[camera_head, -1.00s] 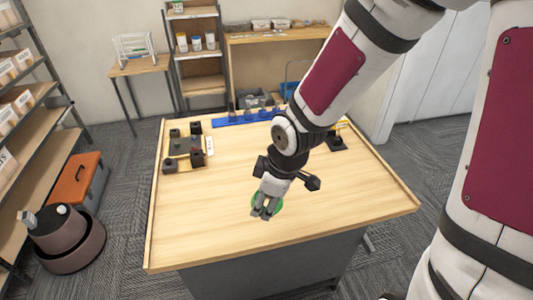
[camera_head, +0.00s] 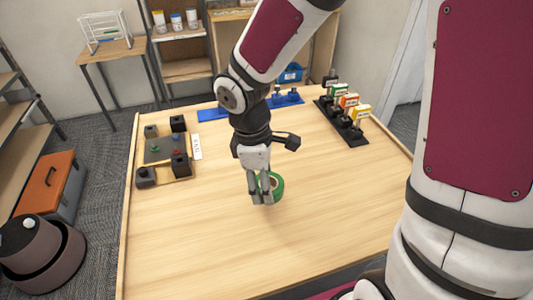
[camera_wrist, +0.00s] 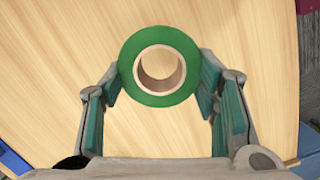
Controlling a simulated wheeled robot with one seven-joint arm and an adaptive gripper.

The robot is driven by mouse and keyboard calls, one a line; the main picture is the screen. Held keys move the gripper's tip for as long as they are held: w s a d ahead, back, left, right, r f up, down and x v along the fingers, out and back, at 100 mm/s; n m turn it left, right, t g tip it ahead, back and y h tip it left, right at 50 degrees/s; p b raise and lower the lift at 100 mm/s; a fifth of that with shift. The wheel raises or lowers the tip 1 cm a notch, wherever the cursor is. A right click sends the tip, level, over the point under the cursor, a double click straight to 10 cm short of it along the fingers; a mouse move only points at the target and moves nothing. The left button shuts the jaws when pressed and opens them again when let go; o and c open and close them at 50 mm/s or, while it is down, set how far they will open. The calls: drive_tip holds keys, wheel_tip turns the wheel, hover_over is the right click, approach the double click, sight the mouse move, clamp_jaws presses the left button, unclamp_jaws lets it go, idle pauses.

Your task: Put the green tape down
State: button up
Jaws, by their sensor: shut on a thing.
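The green tape (camera_head: 277,187) is a roll with a pale cardboard core. My gripper (camera_head: 262,200) is shut on it, over the wooden table (camera_head: 200,240). In the wrist view the tape (camera_wrist: 158,92) sits between the two fingers, and the gripper (camera_wrist: 159,82) touches it on both sides. I look straight through its hole to the wood. In the head view the fingers hide part of the roll. I cannot tell whether the roll touches the table top or hangs just above it.
A black rack (camera_head: 344,125) with colored boxes stands at the back right. A blue strip (camera_head: 213,114) lies along the back edge. A board with black blocks (camera_head: 157,149) is at the left, with a white label (camera_head: 197,147) beside it. The table's front and middle are clear.

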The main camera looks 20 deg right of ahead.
drive_tip(key=shift+w+d+f, duration=0.1)
drive_tip(key=shift+w+f, duration=0.35)
drive_tip(key=shift+w, duration=0.3)
drive_tip(key=w+d, duration=0.2)
drive_tip(key=w, duration=0.2)
drive_tip(key=w+d+f, duration=0.1)
drive_tip(key=w+d, duration=0.1)
drive_tip(key=w, duration=0.3)
drive_tip(key=w+d, duration=0.2)
drive_tip(key=w, duration=0.3)
drive_tip(key=shift+w+f, duration=0.15)
drive_tip(key=shift+f, duration=0.05)
wheel_tip(320, 180, down, 3)
drive_tip(key=shift+f, duration=0.2)
drive_tip(key=shift+c, duration=0.6)
drive_tip(key=o, duration=1.3)
drive_tip(key=shift+f, duration=0.1)
